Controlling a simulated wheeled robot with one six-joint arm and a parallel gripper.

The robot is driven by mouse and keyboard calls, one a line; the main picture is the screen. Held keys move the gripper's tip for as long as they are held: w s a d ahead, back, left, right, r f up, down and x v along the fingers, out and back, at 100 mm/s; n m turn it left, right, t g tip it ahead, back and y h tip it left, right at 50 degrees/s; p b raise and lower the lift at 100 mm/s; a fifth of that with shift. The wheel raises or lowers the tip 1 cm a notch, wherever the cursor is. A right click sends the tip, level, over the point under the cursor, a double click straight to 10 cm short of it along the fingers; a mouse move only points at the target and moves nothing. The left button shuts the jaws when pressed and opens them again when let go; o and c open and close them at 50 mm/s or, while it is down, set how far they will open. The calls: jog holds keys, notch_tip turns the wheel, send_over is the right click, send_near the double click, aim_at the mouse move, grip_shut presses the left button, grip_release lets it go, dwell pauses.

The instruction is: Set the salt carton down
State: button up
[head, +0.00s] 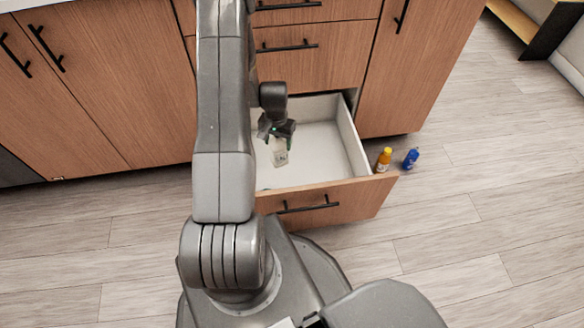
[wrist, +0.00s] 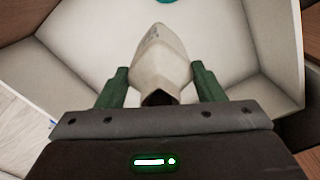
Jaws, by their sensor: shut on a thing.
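The salt carton (head: 280,153) is a small off-white box with a faint dark print. My gripper (head: 277,133) is shut on it, and the carton hangs tilted below the fingers, over the open drawer (head: 354,150). In the wrist view the carton (wrist: 160,55) sits between the two green fingers (wrist: 158,82), with the pale drawer interior behind it. I cannot tell whether the carton touches the drawer floor. My arm hides the left part of the drawer.
A yellow bottle (head: 384,160) and a blue bottle (head: 411,158) stand by the drawer's right front corner. A teal thing shows at the top edge of the wrist view (wrist: 166,1). The visible drawer floor around the carton is mostly clear. Closed cabinets (head: 110,80) stand behind.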

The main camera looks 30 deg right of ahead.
jog(key=s+d+f+m, duration=0.3)
jog(key=s+d+f, duration=0.2)
jog(key=s, duration=0.3)
notch_tip(320, 180, down, 10)
jog(key=b, duration=0.1)
jog(key=shift+s+d+f+b, duration=0.15)
jog(key=shift+s+f+b, duration=0.1)
jog(key=shift+b, duration=0.1)
jog(key=o, duration=1.6)
jog(key=shift+f, duration=0.1)
notch_tip(320, 180, up, 12)
jog(key=p, duration=0.3)
